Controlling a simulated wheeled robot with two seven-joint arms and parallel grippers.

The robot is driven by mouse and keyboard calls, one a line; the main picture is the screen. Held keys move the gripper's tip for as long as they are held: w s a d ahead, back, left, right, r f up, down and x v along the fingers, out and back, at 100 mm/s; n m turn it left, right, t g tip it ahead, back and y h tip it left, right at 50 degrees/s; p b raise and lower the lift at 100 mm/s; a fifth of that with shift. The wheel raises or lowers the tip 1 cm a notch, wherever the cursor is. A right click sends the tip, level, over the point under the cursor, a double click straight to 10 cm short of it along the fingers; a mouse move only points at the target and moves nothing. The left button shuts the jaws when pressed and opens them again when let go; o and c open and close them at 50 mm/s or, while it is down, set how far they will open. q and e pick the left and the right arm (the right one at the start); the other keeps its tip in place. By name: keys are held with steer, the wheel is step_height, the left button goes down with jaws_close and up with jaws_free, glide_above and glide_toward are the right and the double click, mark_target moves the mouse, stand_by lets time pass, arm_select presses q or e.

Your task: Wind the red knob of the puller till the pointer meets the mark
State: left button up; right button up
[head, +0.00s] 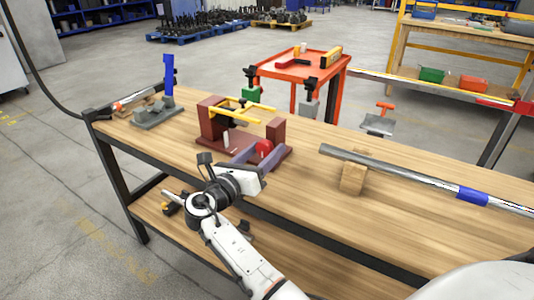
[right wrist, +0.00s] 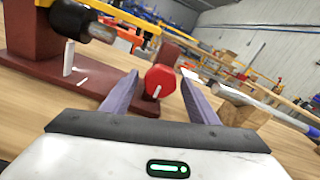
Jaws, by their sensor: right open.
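The puller has a dark red base (head: 240,150) with two upright blocks and yellow bars (head: 237,108) across the top. Its red knob (head: 264,148) faces my right gripper (head: 266,153). In the right wrist view the red knob (right wrist: 161,80) has a white line on its face and shows between the two open purple fingers (right wrist: 160,88). I see no clear contact. A white pointer (right wrist: 69,58) hangs by the left block, and a white mark (right wrist: 82,81) lies on the base just right of it, apart from it. My left gripper is not in view.
A long metal bar (head: 400,173) with a blue band rests on a wooden block (head: 353,178) to the right. A grey fixture with a blue handle (head: 168,76) stands at the left. An orange cart (head: 300,66) stands behind the bench. Bare bench top lies in front right.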

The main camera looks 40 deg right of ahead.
steer(key=shift+w+d, duration=0.15)
steer(key=shift+d, duration=0.1)
steer(key=c, duration=1)
steer(key=shift+r+m+p, duration=0.1)
steer(key=shift+m+p, duration=0.2)
steer(key=shift+m, duration=0.2)
steer(key=shift+c, duration=0.2)
steer(key=shift+m, duration=1.6)
steer(key=o, duration=1)
steer(key=shift+o, duration=0.2)
steer(key=shift+a, duration=0.1)
